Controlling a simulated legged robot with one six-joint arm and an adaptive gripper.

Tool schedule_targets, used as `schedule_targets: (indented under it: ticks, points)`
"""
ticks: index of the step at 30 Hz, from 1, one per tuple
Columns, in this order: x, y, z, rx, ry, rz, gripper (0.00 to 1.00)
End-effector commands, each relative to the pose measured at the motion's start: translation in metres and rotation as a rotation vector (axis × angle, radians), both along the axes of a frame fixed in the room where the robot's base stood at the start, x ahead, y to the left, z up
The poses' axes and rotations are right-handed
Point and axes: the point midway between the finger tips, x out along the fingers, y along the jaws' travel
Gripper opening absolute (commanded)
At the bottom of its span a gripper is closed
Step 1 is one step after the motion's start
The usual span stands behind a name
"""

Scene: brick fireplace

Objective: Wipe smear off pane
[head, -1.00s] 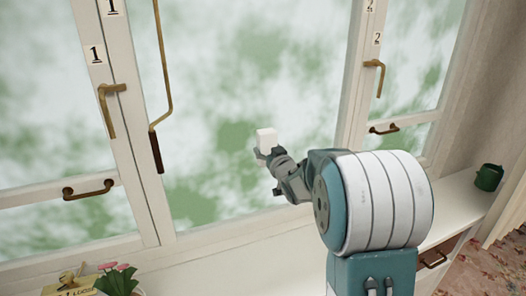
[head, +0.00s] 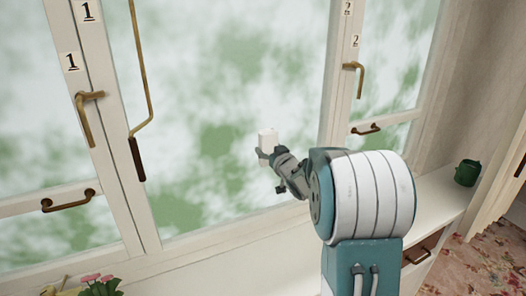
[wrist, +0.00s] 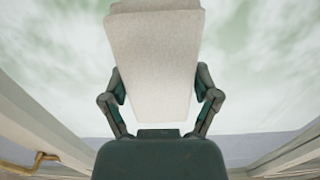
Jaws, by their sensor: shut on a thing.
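My gripper (head: 268,154) is shut on a white block-shaped wiping pad (head: 267,138), held up in front of the middle window pane (head: 230,70). In the wrist view the pad (wrist: 153,65) is pinched between both fingers of my gripper (wrist: 160,100). The pane beyond it is covered in whitish, cloudy patches over green. I cannot tell smear from outdoor view there, nor whether the pad touches the glass.
Brass handles sit on the frames at left (head: 88,115) and right (head: 353,78). A long brass rod with a dark grip (head: 136,158) hangs before the pane. A green mug (head: 467,173) stands on the sill at right. Pink flowers (head: 100,283) are at bottom left.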

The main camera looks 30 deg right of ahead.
Motion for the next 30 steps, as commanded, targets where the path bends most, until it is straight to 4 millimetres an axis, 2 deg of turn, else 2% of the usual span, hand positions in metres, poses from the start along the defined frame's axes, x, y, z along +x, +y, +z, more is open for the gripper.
schedule_targets:
  ticks: [3, 13, 30]
  points:
    - [0.001, -0.010, 0.001, 0.001, -0.002, -0.004, 0.32]
    - [-0.001, -0.010, 0.001, 0.001, -0.003, -0.004, 0.32]
    - [-0.050, -0.010, 0.001, 0.001, -0.001, -0.004, 0.32]
